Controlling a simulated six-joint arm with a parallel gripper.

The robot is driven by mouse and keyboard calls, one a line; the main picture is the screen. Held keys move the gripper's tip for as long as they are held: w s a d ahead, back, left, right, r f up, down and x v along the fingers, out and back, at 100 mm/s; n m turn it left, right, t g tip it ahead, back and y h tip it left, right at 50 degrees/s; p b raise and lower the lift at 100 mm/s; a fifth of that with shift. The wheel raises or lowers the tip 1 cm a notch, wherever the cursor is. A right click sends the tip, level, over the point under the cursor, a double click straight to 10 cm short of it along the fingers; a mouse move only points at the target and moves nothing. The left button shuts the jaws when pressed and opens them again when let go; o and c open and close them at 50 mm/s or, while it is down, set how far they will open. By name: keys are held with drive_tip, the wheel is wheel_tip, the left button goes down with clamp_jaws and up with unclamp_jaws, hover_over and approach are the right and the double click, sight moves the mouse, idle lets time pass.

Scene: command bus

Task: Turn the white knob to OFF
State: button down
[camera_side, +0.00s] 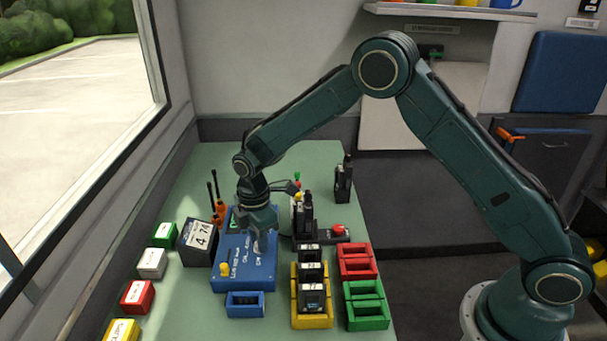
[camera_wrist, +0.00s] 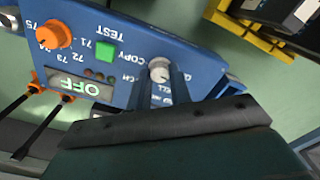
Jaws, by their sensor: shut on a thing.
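The blue box (camera_side: 235,284) lies on the green table, and its panel (camera_wrist: 195,42) fills the upper middle of the wrist view. The white knob (camera_wrist: 160,69) is on the panel, with small partly covered lettering around it. My gripper (camera_wrist: 160,82) reaches down to the knob, with one finger on each side, shut on it. In the side view my gripper (camera_side: 262,238) is over the box and hides the knob. A lit display (camera_wrist: 80,86) on the panel reads OFF in the wrist view. The knob's pointer direction is hard to make out.
An orange knob (camera_wrist: 54,34) and a green button (camera_wrist: 106,52) are on the same panel. Yellow (camera_side: 312,321), red (camera_side: 358,262) and green (camera_side: 367,305) holders stand to the right.

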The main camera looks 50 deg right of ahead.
drive_tip(key=shift+n, duration=1.1)
drive_tip(key=c, duration=1.3)
unclamp_jaws()
drive_tip(key=shift+r, duration=0.1)
wheel_tip(320, 180, up, 14)
drive_tip(key=shift+f, duration=0.15)
